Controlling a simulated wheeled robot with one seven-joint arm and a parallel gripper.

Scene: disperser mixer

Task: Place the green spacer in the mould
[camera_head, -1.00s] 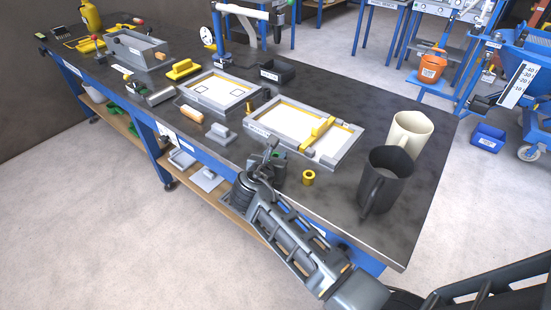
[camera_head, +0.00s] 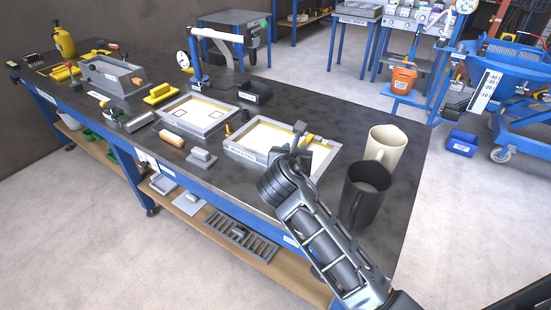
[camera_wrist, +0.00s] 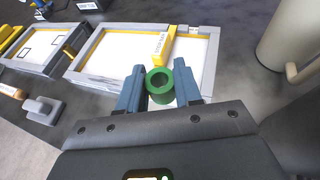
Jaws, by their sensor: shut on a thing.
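The green spacer (camera_wrist: 151,93) is a short ring with an open hole, upright between the two blue-grey fingers of my gripper (camera_wrist: 160,92) in the wrist view. My gripper is shut on it. In the head view my gripper (camera_head: 297,150) is over the front right part of a grey rectangular mould (camera_head: 243,154), and the spacer is hidden. The mould has a pale floor and yellow inner edges. In the wrist view the mould (camera_wrist: 88,48) lies just beyond the fingers. A yellow bar (camera_wrist: 163,42) crosses it, right behind the spacer. The height above the mould is hard to tell.
A black mug (camera_head: 362,195) and a cream mug (camera_head: 386,143) stand right of the mould. A similar frame (camera_head: 195,114) lies to its left, with a grey float (camera_head: 201,158) in front. A black box (camera_head: 255,92) stands behind. The bench's back right is clear.

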